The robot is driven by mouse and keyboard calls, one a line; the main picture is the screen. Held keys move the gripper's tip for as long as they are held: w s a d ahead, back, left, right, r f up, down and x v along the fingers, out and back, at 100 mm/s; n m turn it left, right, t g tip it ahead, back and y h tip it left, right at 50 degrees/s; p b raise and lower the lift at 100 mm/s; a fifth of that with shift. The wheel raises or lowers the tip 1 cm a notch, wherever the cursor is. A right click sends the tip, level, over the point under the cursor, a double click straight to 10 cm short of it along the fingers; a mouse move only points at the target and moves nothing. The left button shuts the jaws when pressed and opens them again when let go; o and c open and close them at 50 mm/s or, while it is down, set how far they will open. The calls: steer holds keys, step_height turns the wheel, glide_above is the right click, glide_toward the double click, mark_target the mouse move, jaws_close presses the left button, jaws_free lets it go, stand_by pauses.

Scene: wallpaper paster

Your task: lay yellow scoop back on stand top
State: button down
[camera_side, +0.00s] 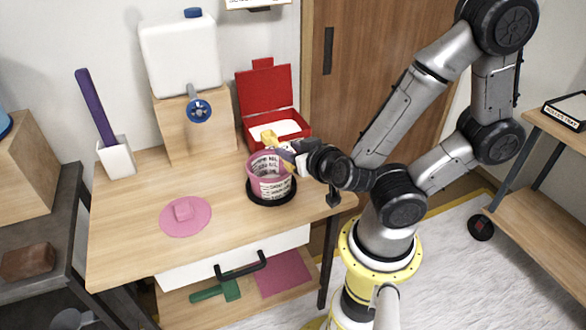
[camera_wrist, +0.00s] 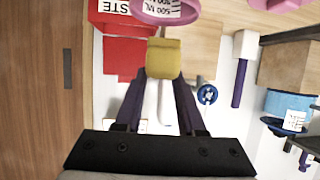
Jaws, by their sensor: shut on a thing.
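My gripper (camera_side: 285,153) is shut on the yellow scoop (camera_side: 268,136), above the pink bucket and in front of the red box. In the wrist view the scoop (camera_wrist: 163,58) shows its squarish yellow end just beyond the purple fingers of my gripper (camera_wrist: 160,100). Its handle is mostly hidden, and I cannot tell whether it holds anything. A wooden block stand (camera_side: 196,135) at the back of the table bears a white water tank (camera_side: 180,55) with a blue tap. I cannot tell whether this is the stand meant.
The pink bucket (camera_side: 262,186) with printed marks stands on a black ring. The red box (camera_side: 265,90) is open, with white contents. A pink lid (camera_side: 185,216) lies on the table (camera_side: 125,240). A white holder (camera_side: 116,157) keeps a purple stick upright. The table's front left is clear.

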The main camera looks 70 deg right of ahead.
steer(key=shift+w+d+r+m+g+h, duration=0.15)
steer(key=shift+w+d+m+g+h, duration=0.5)
steer(key=shift+w+d, duration=0.3)
steer(key=shift+s+d+f+m+g+h, duration=0.65)
steer(key=shift+d+f, duration=0.95)
steer(key=shift+f, duration=1.15)
steer(key=shift+s+d+f+m+g+h, duration=0.3)
steer(key=shift+s+d+f+m+g, duration=1)
steer(key=shift+f, duration=1.45)
steer(key=shift+s+d+f+m+g+h, duration=0.1)
steer(key=shift+s+d+f+m+h, duration=0.35)
steer(key=shift+d+f, duration=1.9)
steer(key=shift+s+a+f, duration=0.15)
steer(key=shift+a+f, duration=0.3)
steer(key=shift+f, duration=0.05)
steer(key=c, duration=0.5)
jaws_free()
steer(key=shift+f, duration=0.1)
